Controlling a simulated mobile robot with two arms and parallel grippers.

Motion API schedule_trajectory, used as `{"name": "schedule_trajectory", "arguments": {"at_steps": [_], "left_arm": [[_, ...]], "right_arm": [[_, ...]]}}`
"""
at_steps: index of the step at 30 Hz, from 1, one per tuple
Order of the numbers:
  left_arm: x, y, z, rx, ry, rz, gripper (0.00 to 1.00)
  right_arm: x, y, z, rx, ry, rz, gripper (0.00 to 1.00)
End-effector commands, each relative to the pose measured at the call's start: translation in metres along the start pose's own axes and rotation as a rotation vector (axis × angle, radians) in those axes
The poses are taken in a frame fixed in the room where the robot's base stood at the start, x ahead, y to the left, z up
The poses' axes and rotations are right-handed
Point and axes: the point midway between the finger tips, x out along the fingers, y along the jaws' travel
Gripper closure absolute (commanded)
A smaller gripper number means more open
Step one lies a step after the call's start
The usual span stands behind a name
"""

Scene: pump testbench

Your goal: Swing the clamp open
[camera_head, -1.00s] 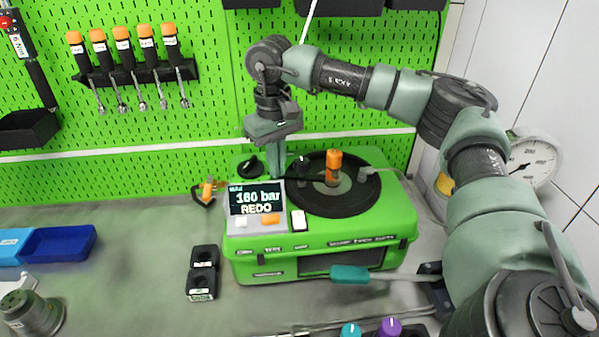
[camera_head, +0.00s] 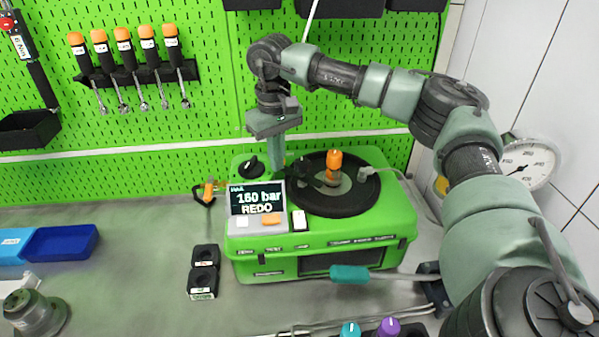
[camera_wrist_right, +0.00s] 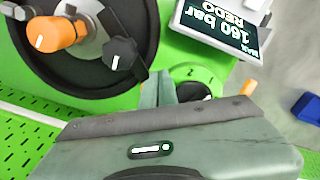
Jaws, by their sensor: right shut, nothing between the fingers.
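The clamp (camera_head: 307,171), with a black knob, reaches over the dark round plate on top of the green pump test unit (camera_head: 330,232). In the right wrist view its black knob (camera_wrist_right: 122,52) has a white line and sits beside an orange-capped part (camera_wrist_right: 56,35). That orange cap (camera_head: 334,160) stands upright in the head view. My right gripper (camera_head: 277,172) points down just left of the clamp, its fingers together and empty. Its fingertips (camera_wrist_right: 160,82) show close to the black knob; I cannot tell if they touch it. My left gripper is out of view.
A display (camera_head: 257,200) reading "160 bar REDO" stands at the unit's front left. A pressure gauge (camera_head: 525,163) is at the right. Black blocks (camera_head: 204,270) and a blue tray (camera_head: 62,241) lie on the bench.

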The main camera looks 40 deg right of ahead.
Motion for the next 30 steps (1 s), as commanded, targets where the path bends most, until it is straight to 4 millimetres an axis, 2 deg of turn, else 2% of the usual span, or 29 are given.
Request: {"name": "schedule_trajectory", "arguments": {"at_steps": [15, 30], "left_arm": [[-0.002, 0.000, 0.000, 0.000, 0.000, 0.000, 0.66], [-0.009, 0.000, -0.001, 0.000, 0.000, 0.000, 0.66]], "right_arm": [[0.000, 0.004, -0.004, 0.000, 0.000, 0.000, 1.00], [0.000, 0.023, -0.013, 0.001, 0.000, 0.000, 1.00]]}}
